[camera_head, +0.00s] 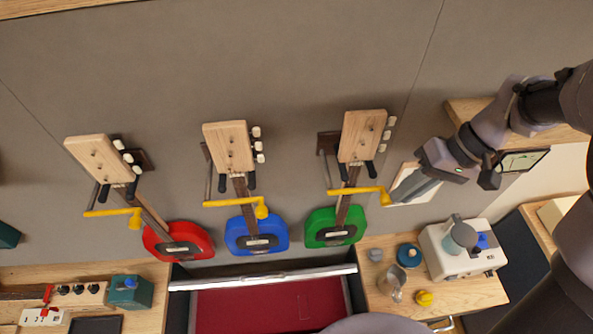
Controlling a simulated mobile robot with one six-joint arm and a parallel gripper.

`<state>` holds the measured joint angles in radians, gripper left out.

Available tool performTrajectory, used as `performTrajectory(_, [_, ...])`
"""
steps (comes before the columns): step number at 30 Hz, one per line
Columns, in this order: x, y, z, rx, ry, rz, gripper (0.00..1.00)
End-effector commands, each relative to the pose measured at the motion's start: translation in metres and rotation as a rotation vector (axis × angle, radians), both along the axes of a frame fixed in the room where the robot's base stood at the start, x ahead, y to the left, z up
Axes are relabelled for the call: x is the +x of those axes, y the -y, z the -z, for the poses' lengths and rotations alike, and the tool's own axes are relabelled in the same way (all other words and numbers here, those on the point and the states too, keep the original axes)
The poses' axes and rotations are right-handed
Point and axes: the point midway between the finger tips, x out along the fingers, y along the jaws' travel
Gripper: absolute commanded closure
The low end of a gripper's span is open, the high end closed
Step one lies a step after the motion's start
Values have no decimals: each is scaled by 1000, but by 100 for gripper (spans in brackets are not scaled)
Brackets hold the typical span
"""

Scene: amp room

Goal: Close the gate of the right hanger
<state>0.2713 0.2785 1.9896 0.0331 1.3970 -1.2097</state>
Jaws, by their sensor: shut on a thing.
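The right hanger (328,140) holds a guitar with a green body (335,227) and a wooden headstock (362,135). Its yellow gate (355,190) reaches across in front of the guitar's neck, below the headstock, with a round knob (385,198) at its right end. My gripper (395,196) comes in from the right and is shut at that knob; the fingertips are small here and partly hard to make out. Whether the gate's end meets the hanger's arm cannot be told.
The middle hanger holds a blue guitar (256,231) and the left one a red guitar (178,240), each with a yellow gate across. A framed picture (415,184) is behind my gripper. Below right, a cabinet carries a white machine (460,262) and a metal jug (392,284).

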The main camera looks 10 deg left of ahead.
Motion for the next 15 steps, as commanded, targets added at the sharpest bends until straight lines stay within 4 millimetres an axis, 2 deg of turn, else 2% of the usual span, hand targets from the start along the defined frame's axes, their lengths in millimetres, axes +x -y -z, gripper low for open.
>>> performTrajectory(1, [-4,0,7,-2,-14,-7,100])
performTrajectory(11, [-5,0,8,-4,-15,-9,100])
performTrajectory(15, [-3,2,-4,-3,-11,-7,100])
